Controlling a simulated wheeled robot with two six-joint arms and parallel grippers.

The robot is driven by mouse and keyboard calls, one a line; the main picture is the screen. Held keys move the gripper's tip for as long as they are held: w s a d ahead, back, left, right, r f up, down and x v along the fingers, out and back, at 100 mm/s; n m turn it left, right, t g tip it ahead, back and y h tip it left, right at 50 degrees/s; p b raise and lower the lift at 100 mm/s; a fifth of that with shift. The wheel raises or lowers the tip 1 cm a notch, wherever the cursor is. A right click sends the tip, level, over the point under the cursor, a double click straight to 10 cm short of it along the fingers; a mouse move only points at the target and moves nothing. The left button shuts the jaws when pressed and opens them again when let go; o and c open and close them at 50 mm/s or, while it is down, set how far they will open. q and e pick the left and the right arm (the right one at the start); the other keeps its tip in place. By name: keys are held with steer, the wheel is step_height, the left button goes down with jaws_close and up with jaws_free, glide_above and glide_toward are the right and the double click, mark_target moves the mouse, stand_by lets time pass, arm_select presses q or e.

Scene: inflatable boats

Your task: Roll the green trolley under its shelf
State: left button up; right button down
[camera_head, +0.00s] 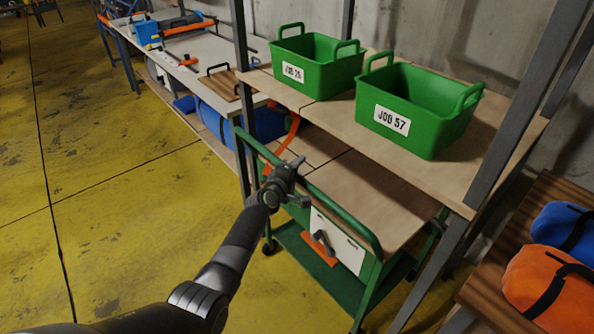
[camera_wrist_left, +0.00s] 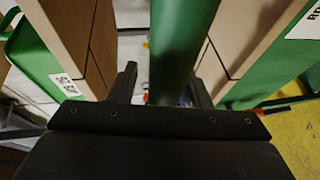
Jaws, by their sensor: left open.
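The green trolley (camera_head: 372,290) stands at the front of the shelf (camera_head: 330,115), its tan top partly beneath the shelf board. A green rail (camera_head: 335,212) runs along its near side. My left gripper (camera_head: 291,172) is at this rail, toward its far-left part. In the left wrist view the green rail (camera_wrist_left: 182,45) runs between the two open fingers of my left gripper (camera_wrist_left: 163,90). I cannot tell whether the fingers touch it. My right gripper is not in view.
Two green bins, JOB 26 (camera_head: 318,65) and JOB 57 (camera_head: 420,105), sit on the shelf. A grey shelf post (camera_head: 445,255) stands right of the trolley. Orange and blue bags (camera_head: 550,282) lie on a bench at right. The yellow floor (camera_head: 120,190) at left is clear.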

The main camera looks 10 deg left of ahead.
arm_select(q)
steer(key=shift+s, duration=0.1)
steer(key=p+v, duration=0.4)
steer(key=v, duration=1.3)
steer(key=shift+s, duration=0.15)
